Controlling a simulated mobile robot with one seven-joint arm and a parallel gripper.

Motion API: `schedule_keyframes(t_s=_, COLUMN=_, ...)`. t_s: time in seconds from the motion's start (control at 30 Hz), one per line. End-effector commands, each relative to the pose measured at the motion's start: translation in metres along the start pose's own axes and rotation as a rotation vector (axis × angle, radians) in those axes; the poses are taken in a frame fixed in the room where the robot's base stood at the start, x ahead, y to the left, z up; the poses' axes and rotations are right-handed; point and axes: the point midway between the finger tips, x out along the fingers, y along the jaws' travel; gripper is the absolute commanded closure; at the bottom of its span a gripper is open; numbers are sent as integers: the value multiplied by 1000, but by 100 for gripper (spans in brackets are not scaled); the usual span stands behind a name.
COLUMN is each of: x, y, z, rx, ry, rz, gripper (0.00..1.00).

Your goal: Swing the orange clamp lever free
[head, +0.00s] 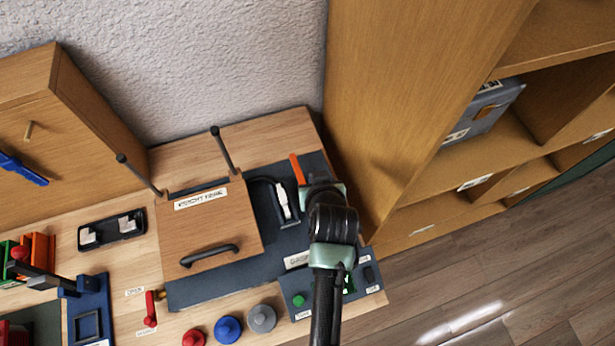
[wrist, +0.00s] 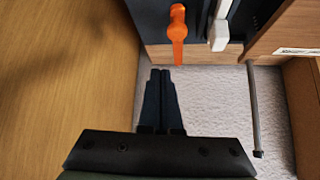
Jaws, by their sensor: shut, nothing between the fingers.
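The orange clamp lever (head: 297,168) stands on the dark panel at the back right of the bench in the head view. In the wrist view the orange lever (wrist: 177,30) is at the top, its narrow end pointing down toward my fingers. My gripper (wrist: 161,73) is shut and empty, its fingertips just below the lever's narrow end and slightly left of it. A gap shows between them in the picture, and I see no contact. In the head view my arm hides the fingers, right beside the lever.
A wooden box with a black handle (head: 210,255) and upright rods is farther left. A tall wooden cabinet side (head: 410,80) rises close on the right.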

Motion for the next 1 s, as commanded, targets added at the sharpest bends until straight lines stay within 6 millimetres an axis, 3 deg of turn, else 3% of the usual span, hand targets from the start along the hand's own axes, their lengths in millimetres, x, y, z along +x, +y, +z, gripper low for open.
schedule_keyframes(t_s=0.2, x=-29, y=-19, z=-6, rx=-1, ry=2, rz=-1, gripper=100)
schedule_keyframes(t_s=0.4, x=-44, y=-29, z=-10, rx=1, ry=1, rz=0, gripper=100)
schedule_keyframes(t_s=1.0, x=-48, y=-31, z=-10, rx=1, ry=0, rz=0, gripper=100)
